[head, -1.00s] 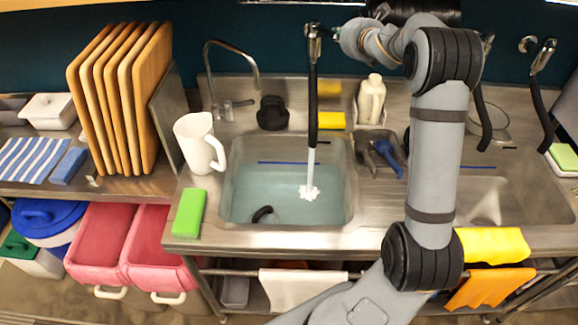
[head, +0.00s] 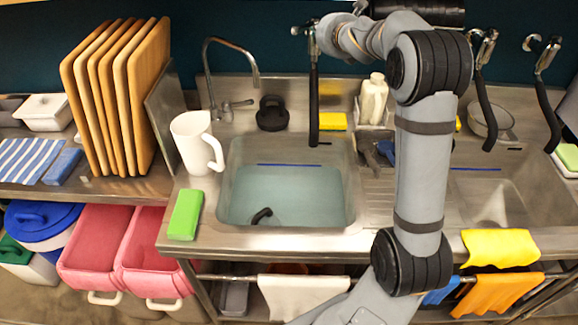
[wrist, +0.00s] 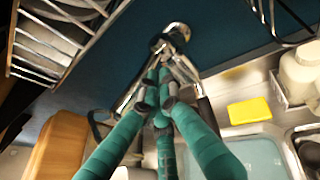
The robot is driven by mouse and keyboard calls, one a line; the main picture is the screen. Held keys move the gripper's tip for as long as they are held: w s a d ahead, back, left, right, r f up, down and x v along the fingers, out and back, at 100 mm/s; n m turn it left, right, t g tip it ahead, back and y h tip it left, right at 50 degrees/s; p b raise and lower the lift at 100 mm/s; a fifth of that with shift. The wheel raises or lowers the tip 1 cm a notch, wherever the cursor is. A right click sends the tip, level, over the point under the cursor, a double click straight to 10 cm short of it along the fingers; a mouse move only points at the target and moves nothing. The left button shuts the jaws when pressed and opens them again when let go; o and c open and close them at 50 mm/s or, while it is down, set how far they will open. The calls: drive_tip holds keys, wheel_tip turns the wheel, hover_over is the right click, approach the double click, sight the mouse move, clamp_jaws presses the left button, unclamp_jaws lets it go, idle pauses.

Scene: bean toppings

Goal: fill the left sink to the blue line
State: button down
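The left sink (head: 225,180) holds clear bluish water (head: 290,192). Its surface reaches close below the blue line (head: 288,164) on the back wall; whether they touch is too small to tell. The black spout hose (head: 313,105) hangs over this sink from the wall tap (head: 311,38), and no stream comes from it. The tap's lever (head: 298,30) points left. My gripper (wrist: 164,88), with teal fingers drawn together, is at the chrome tap (wrist: 170,40) in the wrist view. I cannot tell whether the fingers hold or only touch it.
A white pitcher (head: 196,142) and a green sponge (head: 185,214) stand left of the sink. A dispenser bottle (head: 373,100) and yellow sponge (head: 332,121) are behind it. More wall taps with hanging hoses (head: 546,115) are on the right. My arm crosses the counter between the sinks.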

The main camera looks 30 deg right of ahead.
drive_tip(key=v, duration=0.6)
drive_tip(key=shift+s, duration=0.4)
drive_tip(key=shift+w+d, duration=0.1)
drive_tip(key=shift+d, duration=0.05)
drive_tip(key=x, duration=0.6)
drive_tip(key=shift+w, duration=0.2)
idle(0.3)
